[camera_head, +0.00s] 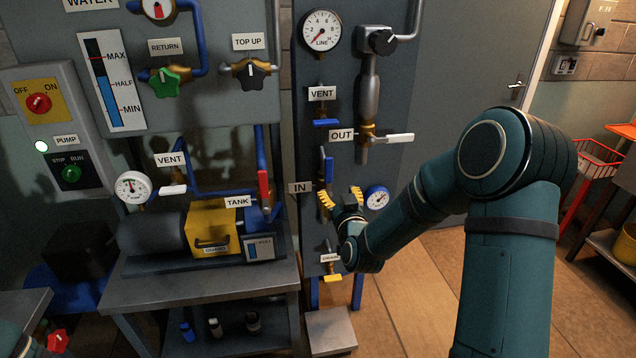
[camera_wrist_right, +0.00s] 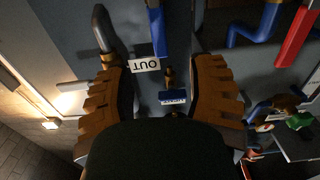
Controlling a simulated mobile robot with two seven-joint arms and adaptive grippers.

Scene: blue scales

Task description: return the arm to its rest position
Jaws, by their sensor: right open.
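My right arm (camera_head: 513,260) comes in from the right and reaches to the grey panel. My right gripper (camera_head: 341,197) has yellow ridged fingers that are spread apart with nothing held between them. It is in front of the lower panel, just right of the IN label (camera_head: 300,188) and beside a blue lever (camera_head: 328,168). In the right wrist view the fingers (camera_wrist_right: 162,75) are wide apart, with the upside-down OUT label (camera_wrist_right: 145,64) and VENT label (camera_wrist_right: 173,97) showing between them. I cannot tell how far the fingertips are from the panel. My left gripper does not show.
The OUT valve's pale handle (camera_head: 386,139) juts out above my right gripper. A blue-rimmed gauge (camera_head: 377,198) is close on its right. The DRAIN valve's yellow handle (camera_head: 331,277) is below. The grey pump bench (camera_head: 200,286) stands left. Floor (camera_head: 410,297) lies open below the forearm.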

